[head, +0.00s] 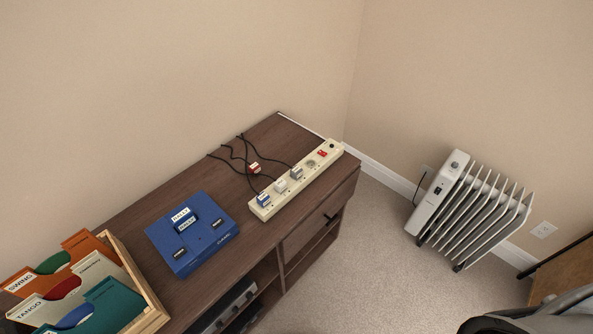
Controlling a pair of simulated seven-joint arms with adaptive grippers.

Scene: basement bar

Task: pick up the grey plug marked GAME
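A grey plug (296,173) sits in the cream power strip (323,163) on top of the brown wooden cabinet. Its label is too small to read.
Black cables run behind the strip. A blue box (207,247) with labelled parts and a wooden crate (152,313) of record sleeves stand to the left on the cabinet (285,137). A white oil heater (470,210) stands on the carpet at right.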

